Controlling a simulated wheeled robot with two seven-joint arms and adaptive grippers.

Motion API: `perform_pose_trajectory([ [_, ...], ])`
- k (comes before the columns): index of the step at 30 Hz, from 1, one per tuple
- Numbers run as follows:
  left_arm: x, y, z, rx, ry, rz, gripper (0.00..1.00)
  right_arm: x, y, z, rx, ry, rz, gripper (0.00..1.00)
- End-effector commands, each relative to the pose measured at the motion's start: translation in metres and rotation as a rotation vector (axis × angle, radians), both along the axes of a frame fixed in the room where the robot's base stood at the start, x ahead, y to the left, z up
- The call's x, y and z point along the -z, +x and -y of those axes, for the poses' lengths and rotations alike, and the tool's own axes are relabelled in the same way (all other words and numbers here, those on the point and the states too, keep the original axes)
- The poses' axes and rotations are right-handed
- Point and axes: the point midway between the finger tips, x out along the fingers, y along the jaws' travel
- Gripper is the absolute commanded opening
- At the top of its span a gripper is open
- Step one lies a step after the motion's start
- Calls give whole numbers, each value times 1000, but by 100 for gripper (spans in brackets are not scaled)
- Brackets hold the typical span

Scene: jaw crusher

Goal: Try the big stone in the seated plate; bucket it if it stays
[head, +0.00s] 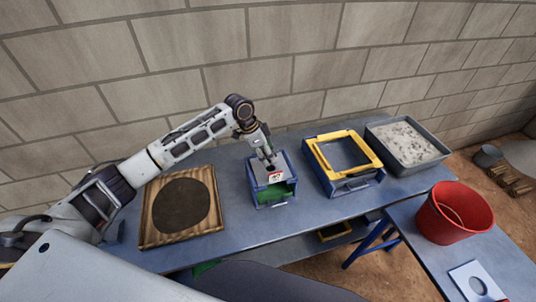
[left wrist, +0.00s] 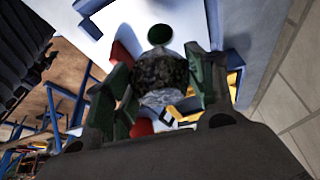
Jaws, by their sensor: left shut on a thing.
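My left gripper (head: 268,155) is over the blue box (head: 257,197) in the middle of the table. In the left wrist view, its fingers are shut on a dark, speckled stone (left wrist: 158,70). A pale plate (head: 282,175) with a hole and a red mark lies in the top of the box. In the left wrist view, the plate (left wrist: 125,22) shows a round hole with green behind it, and the stone is beside that hole. Whether the stone touches the plate I cannot tell. The red bucket (head: 455,222) stands on the right table. My right gripper is not in view.
A wooden board (head: 150,222) with a dark disc lies left of the box. A yellow-framed blue box (head: 320,158) and a grey tray (head: 376,147) of pale gravel stand to its right. Another holed white plate (head: 463,275) lies on the right table. A brick wall stands behind.

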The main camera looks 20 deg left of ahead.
Motion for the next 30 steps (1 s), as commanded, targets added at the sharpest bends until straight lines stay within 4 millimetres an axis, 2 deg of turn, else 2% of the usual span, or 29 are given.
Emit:
perform_pose_trajectory([
  [12,-2,10,-2,-93,-1,2,21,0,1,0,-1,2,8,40],
  [30,-2,11,-1,-151,-1,2,21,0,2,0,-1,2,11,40],
])
